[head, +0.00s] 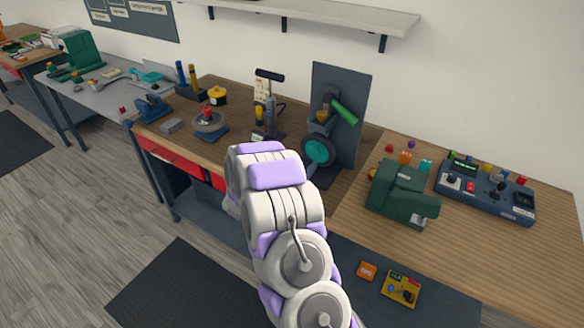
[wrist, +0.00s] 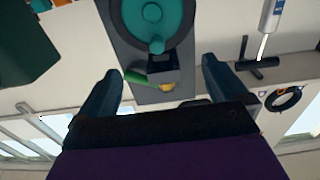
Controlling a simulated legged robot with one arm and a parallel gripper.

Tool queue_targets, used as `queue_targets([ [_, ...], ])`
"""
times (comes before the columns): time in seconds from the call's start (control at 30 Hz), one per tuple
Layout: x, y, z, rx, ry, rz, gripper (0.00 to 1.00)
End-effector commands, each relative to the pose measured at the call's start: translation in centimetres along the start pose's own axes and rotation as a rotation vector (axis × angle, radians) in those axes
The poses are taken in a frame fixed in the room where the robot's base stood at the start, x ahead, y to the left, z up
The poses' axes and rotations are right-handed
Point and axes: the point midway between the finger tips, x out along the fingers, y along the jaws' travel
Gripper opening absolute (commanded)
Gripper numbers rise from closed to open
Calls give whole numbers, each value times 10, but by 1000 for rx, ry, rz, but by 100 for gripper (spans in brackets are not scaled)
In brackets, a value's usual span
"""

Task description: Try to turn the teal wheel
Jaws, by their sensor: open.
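The teal wheel (head: 319,151) is on the front of a dark upright panel (head: 343,85) at the back of the wooden bench. A green lever (head: 343,111) sticks out above it. In the wrist view, which looks upside down, the teal wheel (wrist: 128,22) is at the top with a small teal knob (wrist: 157,46) on its rim. My gripper (wrist: 160,66) is open and empty, its two fingers spread to either side of the panel, apart from the wheel.
A dark green machine (head: 398,192) and a blue control box (head: 485,190) stand right of the panel. A stand with a grey wheel (head: 208,121) and a blue vise (head: 153,107) are to the left. A wall shelf (head: 330,14) hangs above. The bench's front right is clear.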

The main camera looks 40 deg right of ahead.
Motion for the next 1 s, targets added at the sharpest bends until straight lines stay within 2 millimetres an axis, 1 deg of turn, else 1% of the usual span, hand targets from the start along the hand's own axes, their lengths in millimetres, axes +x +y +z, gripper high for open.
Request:
queue_targets([
  [0.03, 8, 2, 1, 1, -1, 4, 100],
  [0.1, 16, 3, 2, 0, -2, 4, 100],
  [0.5, 49, -2, -5, -1, 5, 2, 100],
  [0.7, 69, 0, -1, -2, 0, 1, 100],
  [0.83, 76, 0, 0, 0, 0, 1, 100],
  [1.0, 76, -1, -1, -1, 1, 0, 100],
])
